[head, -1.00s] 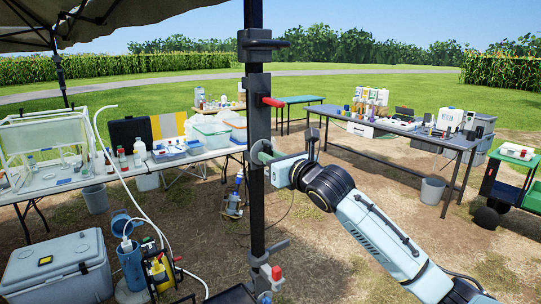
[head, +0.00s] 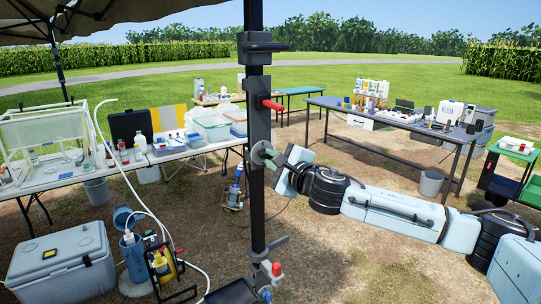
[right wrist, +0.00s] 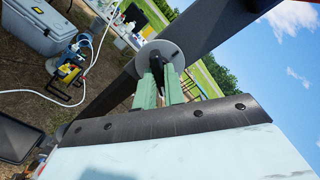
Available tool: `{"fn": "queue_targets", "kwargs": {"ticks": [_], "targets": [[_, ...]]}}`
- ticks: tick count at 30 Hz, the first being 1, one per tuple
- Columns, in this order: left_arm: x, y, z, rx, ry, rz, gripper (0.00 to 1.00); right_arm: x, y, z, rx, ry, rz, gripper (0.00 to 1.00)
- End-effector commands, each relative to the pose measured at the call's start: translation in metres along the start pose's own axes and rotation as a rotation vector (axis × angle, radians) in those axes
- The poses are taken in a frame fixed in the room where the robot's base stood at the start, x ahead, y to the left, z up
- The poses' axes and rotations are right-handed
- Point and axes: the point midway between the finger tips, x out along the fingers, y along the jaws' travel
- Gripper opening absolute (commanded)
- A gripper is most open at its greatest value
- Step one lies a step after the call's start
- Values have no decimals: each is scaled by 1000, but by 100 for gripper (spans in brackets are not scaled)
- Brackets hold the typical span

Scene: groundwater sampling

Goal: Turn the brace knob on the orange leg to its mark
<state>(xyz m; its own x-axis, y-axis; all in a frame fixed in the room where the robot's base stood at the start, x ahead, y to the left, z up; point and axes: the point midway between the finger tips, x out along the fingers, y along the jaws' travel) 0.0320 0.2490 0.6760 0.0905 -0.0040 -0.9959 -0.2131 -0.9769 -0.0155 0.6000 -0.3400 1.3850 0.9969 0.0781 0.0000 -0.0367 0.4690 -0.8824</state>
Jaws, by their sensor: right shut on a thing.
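A dark upright post (head: 256,200) stands in the middle of the head view; I see no orange on it. A round grey disc (head: 260,153) sits on its side at mid height. In the right wrist view, the disc (right wrist: 174,50) has a dark bar-like knob (right wrist: 157,72) at its centre. My right gripper (head: 271,157) reaches in from the right, its plate tilted. Its green fingers (right wrist: 159,88) are shut on the knob, one on each side. No mark can be made out. My left gripper is not in view.
A red lever (head: 273,105) sticks out of the post above my gripper. A grey bracket (head: 272,246) and a red-topped valve (head: 276,269) are below it. A blue-grey cooler (head: 62,264) stands lower left. Laden tables stand behind on both sides.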

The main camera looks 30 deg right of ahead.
Motion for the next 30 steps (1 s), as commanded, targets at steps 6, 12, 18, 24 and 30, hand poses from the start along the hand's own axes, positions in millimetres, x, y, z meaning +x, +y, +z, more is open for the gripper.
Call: {"fn": "queue_targets", "kwargs": {"ticks": [6, 12, 18, 24, 30], "targets": [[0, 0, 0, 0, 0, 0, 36, 0, -2, 1, -325, -1, -3, 0], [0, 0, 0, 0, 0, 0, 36, 1, -2, 2, -446, -2, -4, 0], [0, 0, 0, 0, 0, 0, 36, 0, -1, 1, -517, -1, -2, 0], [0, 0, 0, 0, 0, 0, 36, 0, 0, 0, -521, 0, 0, 0], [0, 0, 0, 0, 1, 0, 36, 0, -1, 1, -542, -1, -1, 0]]}}
